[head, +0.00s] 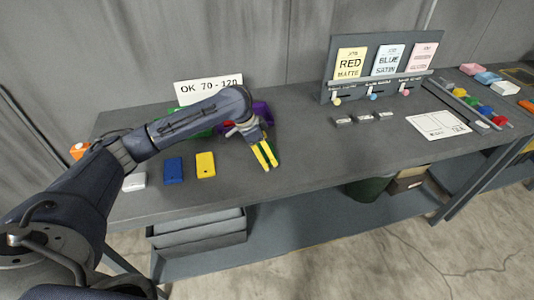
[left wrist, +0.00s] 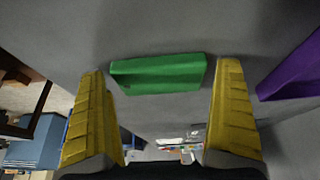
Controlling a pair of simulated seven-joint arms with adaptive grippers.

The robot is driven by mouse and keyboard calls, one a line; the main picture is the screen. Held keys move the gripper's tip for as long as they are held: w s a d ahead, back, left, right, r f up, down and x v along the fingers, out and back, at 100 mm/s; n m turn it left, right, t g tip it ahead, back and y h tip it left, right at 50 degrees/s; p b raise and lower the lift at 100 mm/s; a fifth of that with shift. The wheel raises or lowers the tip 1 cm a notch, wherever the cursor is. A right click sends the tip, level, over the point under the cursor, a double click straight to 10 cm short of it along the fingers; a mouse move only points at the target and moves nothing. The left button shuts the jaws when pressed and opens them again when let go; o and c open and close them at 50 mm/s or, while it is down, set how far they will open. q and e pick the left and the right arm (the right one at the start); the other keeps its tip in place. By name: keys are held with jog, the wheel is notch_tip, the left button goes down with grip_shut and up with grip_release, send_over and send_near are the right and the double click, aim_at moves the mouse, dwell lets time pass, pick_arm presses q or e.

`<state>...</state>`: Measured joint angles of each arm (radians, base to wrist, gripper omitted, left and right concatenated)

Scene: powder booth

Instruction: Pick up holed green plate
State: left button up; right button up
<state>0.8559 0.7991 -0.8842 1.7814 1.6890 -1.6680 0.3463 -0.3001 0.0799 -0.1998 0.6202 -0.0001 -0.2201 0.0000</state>
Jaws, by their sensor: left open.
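A green plate (left wrist: 158,74) shows in the left wrist view as a flat block between the two yellow fingertips, with a gap on each side. No hole can be made out in it. My left gripper (left wrist: 162,70) is open, with nothing held. In the head view my left gripper (head: 264,155) points down over the front part of the grey bench, and a narrow strip of green shows between its fingers. Another green thing (head: 201,132) is partly hidden behind my left arm. My right gripper is not in view.
A purple thing (head: 260,111) stands behind the gripper. White, blue (head: 173,170) and yellow (head: 205,165) blocks lie to the left on the bench (head: 300,160). A sign rack (head: 380,88) and a white sheet (head: 438,124) are to the right. The bench front-right of the gripper is clear.

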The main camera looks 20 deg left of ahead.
pick_arm(q)
jog(key=shift+c, duration=0.4)
jog(key=c, duration=1)
jog(key=shift+c, duration=0.2)
